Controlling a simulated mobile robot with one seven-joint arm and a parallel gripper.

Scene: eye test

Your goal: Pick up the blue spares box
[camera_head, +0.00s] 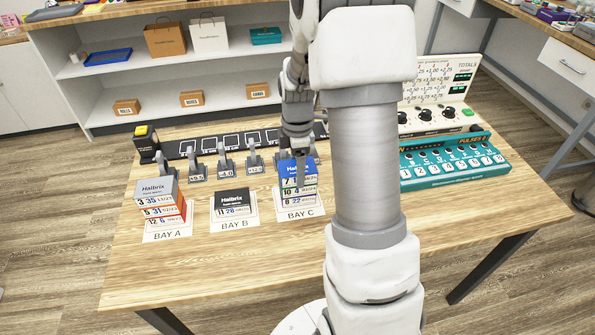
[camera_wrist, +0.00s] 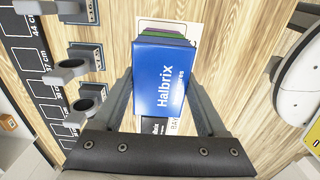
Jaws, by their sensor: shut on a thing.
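The blue spares box (camera_head: 293,168) is the top box of the stack on the BAY C card (camera_head: 311,213). A green box (camera_head: 299,191) and a purple box (camera_head: 299,201) lie under it; I see no clear gap beneath the blue box. My gripper (camera_head: 299,154) reaches down from above and is shut on the blue box. In the wrist view the blue box (camera_wrist: 160,82) fills the space between my fingers (camera_wrist: 160,72), its Halbrix label facing the camera. Green and purple edges show behind it. My arm hides part of the table to the right.
A grey-topped stack (camera_head: 157,188) stands on BAY A and a black box (camera_head: 231,200) on BAY B. Several grey clips (camera_head: 225,160) line a black measuring strip behind. A teal panel (camera_head: 450,162) stands at the right. The front of the table (camera_head: 200,270) is clear.

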